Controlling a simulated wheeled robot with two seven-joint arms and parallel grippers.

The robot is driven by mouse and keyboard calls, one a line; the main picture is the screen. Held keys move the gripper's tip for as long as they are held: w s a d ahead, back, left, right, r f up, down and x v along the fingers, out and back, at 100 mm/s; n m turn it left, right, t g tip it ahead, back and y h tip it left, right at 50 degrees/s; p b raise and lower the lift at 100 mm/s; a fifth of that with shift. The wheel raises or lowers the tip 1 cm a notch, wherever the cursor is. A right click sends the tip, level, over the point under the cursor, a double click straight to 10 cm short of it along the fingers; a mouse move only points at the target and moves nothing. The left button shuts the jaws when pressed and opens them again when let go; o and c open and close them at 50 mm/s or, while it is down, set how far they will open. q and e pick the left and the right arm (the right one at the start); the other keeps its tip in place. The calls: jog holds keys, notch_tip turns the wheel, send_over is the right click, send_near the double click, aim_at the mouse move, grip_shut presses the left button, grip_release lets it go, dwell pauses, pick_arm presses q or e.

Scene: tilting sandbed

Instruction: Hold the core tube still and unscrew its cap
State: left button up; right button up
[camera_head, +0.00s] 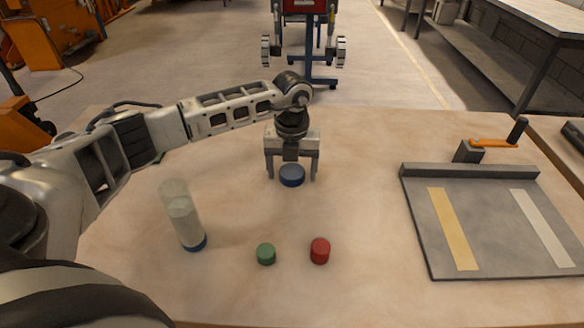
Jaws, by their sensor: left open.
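A clear tube (182,213) with pale contents and a blue end at its base stands, slightly tilted in the picture, on the table at the left. I take it for the core tube. My left gripper (291,178) points down over this blue piece. Its fingers are open, one on each side, with gaps visible. I cannot tell how high the fingertips are above the table. My right gripper is not in view.
A green cylinder (266,254) and a red cylinder (320,251) stand near the front. A grey tray-like panel (418,222) with two pale strips lies at the right. Behind it is a grey block with an orange handle (490,143). The table between is clear.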

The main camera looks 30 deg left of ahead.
aim_at(292, 171)
pick_arm(q)
notch_tip(292, 171, up, 12)
jog(key=shift+r, duration=0.2)
